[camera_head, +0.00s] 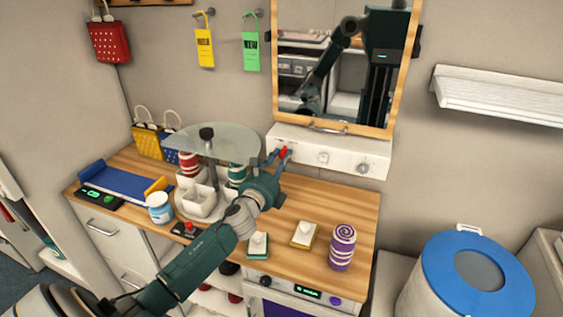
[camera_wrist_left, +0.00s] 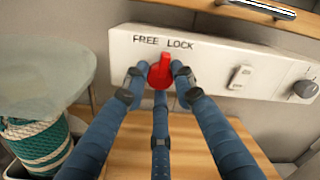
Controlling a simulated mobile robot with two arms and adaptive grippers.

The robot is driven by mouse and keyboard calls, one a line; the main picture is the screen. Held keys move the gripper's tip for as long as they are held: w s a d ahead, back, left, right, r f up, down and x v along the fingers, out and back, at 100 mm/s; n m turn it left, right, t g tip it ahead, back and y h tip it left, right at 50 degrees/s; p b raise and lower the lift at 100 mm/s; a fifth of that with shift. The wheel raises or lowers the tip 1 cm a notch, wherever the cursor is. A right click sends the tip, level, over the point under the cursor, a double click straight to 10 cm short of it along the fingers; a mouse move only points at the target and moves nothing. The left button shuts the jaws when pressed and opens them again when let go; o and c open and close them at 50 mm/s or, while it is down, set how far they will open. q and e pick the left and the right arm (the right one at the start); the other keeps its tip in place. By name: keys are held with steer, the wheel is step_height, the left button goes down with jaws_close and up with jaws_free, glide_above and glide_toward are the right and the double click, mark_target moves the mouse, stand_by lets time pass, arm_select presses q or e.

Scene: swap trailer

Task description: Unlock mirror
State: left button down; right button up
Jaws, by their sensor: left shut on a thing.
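The mirror (camera_head: 340,62) in a light wooden frame hangs on the wall, with a metal handle (camera_head: 328,129) at its lower edge. Below it is a white panel (camera_head: 338,160). The red knob (camera_wrist_left: 160,73) sits on this panel under the words FREE and LOCK, its narrow end pointing up, near the start of LOCK. It also shows in the head view (camera_head: 284,152). My left gripper (camera_head: 277,157) is shut on the red knob, with fingers on both sides in the left wrist view (camera_wrist_left: 160,78). My right gripper is not in view.
A light switch (camera_wrist_left: 240,77) and a grey dial (camera_wrist_left: 304,89) are right of the knob. A round glass top (camera_head: 212,143) stands close left of my gripper, above cups. Small items, including a purple striped jar (camera_head: 342,247), stand on the wooden counter (camera_head: 310,209).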

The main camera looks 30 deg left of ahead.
arm_select(q)
steer(key=n+b, duration=0.1)
steer(key=n, duration=0.3)
steer(key=shift+a+r+n, duration=0.1)
steer(key=shift+r+n, duration=0.05)
steer(key=shift+n, duration=0.25)
steer(key=n, duration=0.4)
steer(key=shift+y, duration=0.4)
steer(key=shift+n, duration=0.4)
steer(key=c, duration=1.4)
jaws_free()
steer(key=shift+s+f, duration=0.2)
steer(key=v, duration=1.1)
steer(key=shift+s, duration=0.35)
